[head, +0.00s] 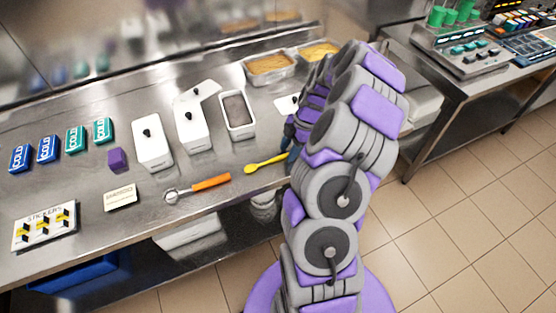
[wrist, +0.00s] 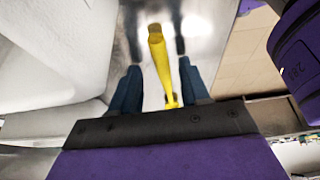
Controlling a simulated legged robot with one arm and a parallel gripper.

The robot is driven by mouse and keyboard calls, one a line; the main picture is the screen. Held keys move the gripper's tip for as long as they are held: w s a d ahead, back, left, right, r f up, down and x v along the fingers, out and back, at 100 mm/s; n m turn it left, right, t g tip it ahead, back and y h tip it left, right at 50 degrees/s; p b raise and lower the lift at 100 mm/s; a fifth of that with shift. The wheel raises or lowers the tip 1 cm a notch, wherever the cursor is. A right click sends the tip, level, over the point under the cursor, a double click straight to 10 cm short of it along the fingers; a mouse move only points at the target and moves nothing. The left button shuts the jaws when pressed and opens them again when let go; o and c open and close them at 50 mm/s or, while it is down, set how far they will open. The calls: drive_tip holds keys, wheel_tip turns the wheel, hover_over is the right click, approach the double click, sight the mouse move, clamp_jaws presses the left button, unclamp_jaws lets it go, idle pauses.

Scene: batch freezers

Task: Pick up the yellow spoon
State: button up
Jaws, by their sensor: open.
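The yellow spoon (head: 265,164) lies on the steel counter (head: 70,170) near its front edge, in the head view. Its bowl is toward the left and its other end runs toward my arm. In the wrist view the yellow spoon (wrist: 161,62) runs lengthwise between the two dark blue fingers of my gripper (wrist: 160,85). The fingers are apart, one on each side of the spoon, with gaps showing on both sides. In the head view my gripper (head: 291,135) is mostly hidden behind my arm, at the spoon's right end.
An orange-handled scoop (head: 200,188) lies left of the spoon. White lidded containers (head: 152,143) and an open one (head: 238,115) stand behind. Metal trays (head: 270,68) with yellow-orange contents are at the back. A white block-like surface (wrist: 50,55) is close on the left in the wrist view.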

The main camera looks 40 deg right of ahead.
drive_tip(key=shift+a+f, duration=0.1)
drive_tip(key=shift+a, duration=0.65)
drive_tip(key=shift+d, duration=0.4)
drive_tip(key=c, duration=0.7)
drive_tip(key=shift+a, duration=0.1)
clamp_jaws()
